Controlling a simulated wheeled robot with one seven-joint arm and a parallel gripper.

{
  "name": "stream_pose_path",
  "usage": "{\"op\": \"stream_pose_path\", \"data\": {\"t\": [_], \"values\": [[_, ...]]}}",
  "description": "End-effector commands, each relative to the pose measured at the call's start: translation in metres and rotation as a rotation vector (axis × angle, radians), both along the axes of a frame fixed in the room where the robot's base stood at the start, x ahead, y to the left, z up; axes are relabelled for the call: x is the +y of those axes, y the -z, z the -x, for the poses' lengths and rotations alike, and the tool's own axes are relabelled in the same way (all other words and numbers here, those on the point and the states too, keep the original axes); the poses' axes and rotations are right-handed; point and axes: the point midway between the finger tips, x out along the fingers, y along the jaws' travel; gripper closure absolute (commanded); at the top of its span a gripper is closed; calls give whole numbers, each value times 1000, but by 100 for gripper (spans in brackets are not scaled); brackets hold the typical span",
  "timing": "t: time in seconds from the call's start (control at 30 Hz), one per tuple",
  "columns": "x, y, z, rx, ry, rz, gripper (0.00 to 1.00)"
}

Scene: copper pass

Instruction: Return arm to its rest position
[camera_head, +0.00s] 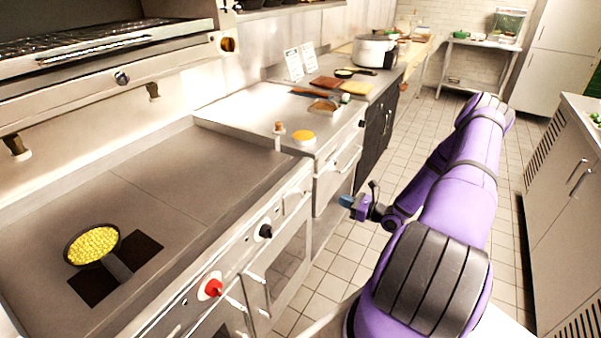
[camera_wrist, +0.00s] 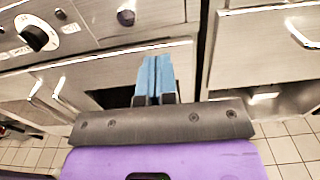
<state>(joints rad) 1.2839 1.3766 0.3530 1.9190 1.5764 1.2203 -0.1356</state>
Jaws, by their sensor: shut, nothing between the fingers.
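My purple arm (camera_head: 460,200) extends forward over the aisle and folds back at its far end. My gripper (camera_head: 347,201) hangs in front of the stove's cabinet fronts, apart from them, pointing left. In the wrist view, its two blue fingers (camera_wrist: 155,78) are together with nothing between them. Steel drawer and cabinet fronts lie beyond the fingertips.
A pan of yellow food (camera_head: 92,245) sits on the griddle (camera_head: 160,190) at left. The stove front has a red knob (camera_head: 212,288) and a black knob (camera_head: 265,231). A counter (camera_head: 570,150) stands at right. The tiled aisle floor (camera_head: 405,150) is clear.

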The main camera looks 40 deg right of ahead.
Motion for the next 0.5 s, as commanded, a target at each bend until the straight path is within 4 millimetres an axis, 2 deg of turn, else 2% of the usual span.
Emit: {"op": "stream_pose_path", "data": {"t": [0.27,0.37,0.5], "values": [[1,-4,-1,-2,-13,9,100],[7,-18,-6,-5,-62,45,100],[25,-56,-17,-11,-202,145,100]]}}
